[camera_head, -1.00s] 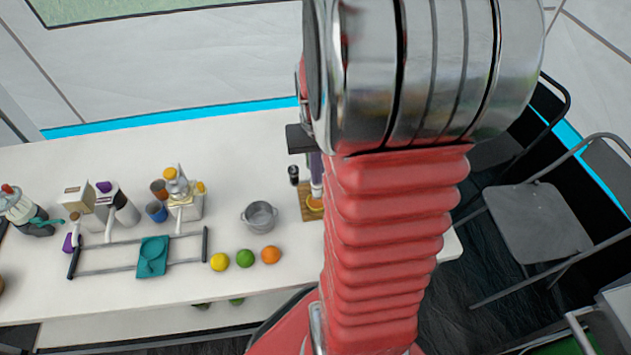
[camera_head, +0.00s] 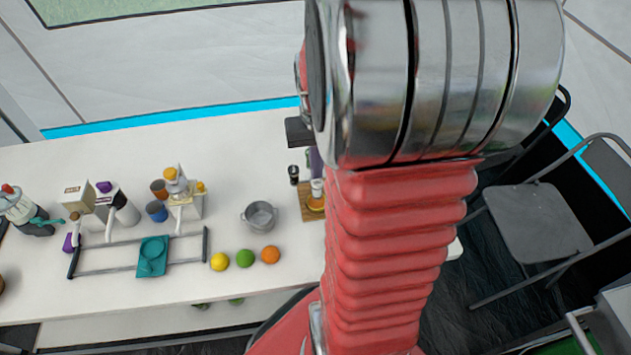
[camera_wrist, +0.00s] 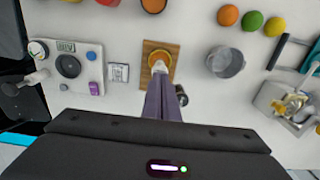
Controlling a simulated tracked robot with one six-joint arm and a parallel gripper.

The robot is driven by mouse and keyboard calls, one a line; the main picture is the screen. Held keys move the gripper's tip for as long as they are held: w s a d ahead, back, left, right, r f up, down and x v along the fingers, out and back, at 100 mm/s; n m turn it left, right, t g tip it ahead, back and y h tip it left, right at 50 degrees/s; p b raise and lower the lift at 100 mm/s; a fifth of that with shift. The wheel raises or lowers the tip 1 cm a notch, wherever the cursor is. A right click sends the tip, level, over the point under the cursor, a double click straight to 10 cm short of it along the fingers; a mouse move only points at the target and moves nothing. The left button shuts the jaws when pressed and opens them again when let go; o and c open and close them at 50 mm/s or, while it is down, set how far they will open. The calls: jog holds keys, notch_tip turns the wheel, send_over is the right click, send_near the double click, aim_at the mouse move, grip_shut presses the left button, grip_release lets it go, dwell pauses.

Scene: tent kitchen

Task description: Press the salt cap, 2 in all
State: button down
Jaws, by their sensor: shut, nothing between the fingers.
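My gripper (camera_wrist: 161,80) shows in the wrist view with its two purple fingers together and nothing between them. In the head view, my gripper (camera_head: 315,172) is partly hidden behind my arm. The fingers point down over a wooden board (camera_wrist: 148,50) with an orange round piece (camera_wrist: 158,57) on it. A small pale item (camera_head: 317,188) is just below the fingertips in the head view. It may be the salt shaker, but its cap is hidden and I cannot tell whether the fingers touch it. A dark shaker (camera_head: 293,174) stands beside it, also partly visible in the wrist view (camera_wrist: 182,95).
A grey pot (camera_head: 260,216) stands left of the board. A lemon (camera_head: 220,261), a lime (camera_head: 245,258) and an orange (camera_head: 270,254) lie in front of it. A rail frame with a teal piece (camera_head: 152,257) is further left. A chair (camera_head: 545,220) stands right of the table.

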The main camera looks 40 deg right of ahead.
jog(key=shift+f, duration=1.2)
dwell(0.7)
jog(key=shift+r, duration=0.7)
dwell(0.4)
notch_tip(320, 180, up, 6)
dwell(0.8)
jog(key=shift+f, duration=0.1)
dwell(0.4)
